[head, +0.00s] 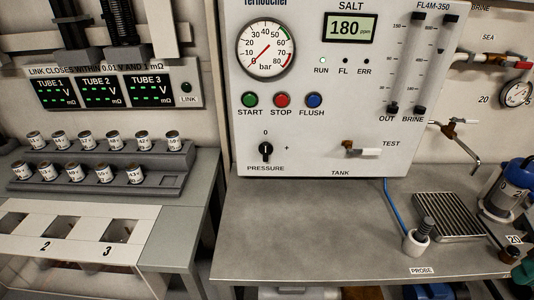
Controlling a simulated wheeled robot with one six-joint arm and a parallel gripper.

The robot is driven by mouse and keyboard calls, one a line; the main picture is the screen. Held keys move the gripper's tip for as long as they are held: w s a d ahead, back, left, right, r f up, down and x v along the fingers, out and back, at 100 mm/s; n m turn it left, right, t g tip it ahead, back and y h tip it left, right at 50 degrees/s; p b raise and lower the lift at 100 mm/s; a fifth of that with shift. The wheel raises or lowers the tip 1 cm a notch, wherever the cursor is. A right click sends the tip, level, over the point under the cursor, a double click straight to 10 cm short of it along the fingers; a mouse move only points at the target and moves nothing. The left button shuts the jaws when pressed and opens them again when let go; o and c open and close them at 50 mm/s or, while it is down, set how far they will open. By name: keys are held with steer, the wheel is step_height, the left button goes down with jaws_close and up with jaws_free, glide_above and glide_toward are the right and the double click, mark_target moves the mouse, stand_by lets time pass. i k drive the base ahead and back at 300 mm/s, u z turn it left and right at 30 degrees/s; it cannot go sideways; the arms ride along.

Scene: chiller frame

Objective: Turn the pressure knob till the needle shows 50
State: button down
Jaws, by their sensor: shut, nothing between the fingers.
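The pressure knob (266,151) is black and sits low on the left of the white panel, above the word PRESSURE. Its pointer stands about upright, towards the 0 mark above it, with a plus sign to its right. The round bar gauge (266,49) is above it on the same panel, with a scale up to 80 and green and red arcs at its right. Its thin red needle (258,57) points down left, close to 0. My gripper is not in this view.
Green START (250,99), red STOP (282,100) and blue FLUSH (314,100) buttons sit between gauge and knob. A TEST tap (362,151) sticks out to the knob's right. The grey bench (300,225) below is mostly clear; a probe cup (416,242) stands at its right.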

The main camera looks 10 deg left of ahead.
mark_target(265, 149)
steer(key=z, duration=0.9)
steer(key=k, duration=1.1)
steer(key=u, duration=1.35)
steer(key=i, duration=0.5)
